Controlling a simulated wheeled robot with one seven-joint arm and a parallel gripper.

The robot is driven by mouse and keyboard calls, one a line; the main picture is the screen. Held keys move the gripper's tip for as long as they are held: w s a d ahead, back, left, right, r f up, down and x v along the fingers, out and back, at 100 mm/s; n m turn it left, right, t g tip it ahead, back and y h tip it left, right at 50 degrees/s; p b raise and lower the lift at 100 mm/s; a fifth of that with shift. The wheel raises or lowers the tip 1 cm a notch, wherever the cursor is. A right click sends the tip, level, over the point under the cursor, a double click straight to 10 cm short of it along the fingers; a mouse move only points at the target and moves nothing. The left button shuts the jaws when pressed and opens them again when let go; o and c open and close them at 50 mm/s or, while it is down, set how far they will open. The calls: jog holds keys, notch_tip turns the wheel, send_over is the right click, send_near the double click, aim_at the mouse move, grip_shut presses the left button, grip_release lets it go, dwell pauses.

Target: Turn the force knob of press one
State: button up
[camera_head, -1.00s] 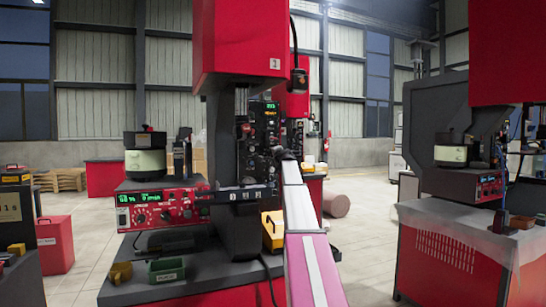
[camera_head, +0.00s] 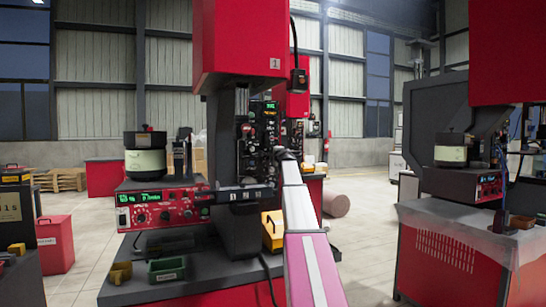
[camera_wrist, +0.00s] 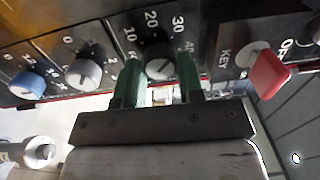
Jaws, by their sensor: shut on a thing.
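Press one (camera_head: 236,45) is the red and dark grey machine in the middle of the head view, with a "1" on its head. Its dark control panel (camera_head: 262,128) has a green display at the top. My arm reaches up to this panel, and the gripper itself is hard to make out there. In the wrist view, my gripper (camera_wrist: 160,74) has its two green fingers on either side of a grey knob (camera_wrist: 160,56) with a scale marked 10, 20, 30. The gripper is shut on this knob. The fingers hide part of the lettering around it.
Beside the held knob are another grey knob (camera_wrist: 85,73), a blue knob (camera_wrist: 27,84) and a red key switch (camera_wrist: 268,75). A red feeder control box (camera_head: 160,209) stands at the press's left. A second press (camera_head: 435,120) stands at the right.

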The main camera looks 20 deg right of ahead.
jog(key=o, duration=0.9)
jog(key=shift+o, duration=0.2)
jog(key=shift+s, duration=0.15)
jog(key=s, duration=1)
jog(key=shift+s+d+f, duration=0.2)
jog(key=shift+s, duration=0.1)
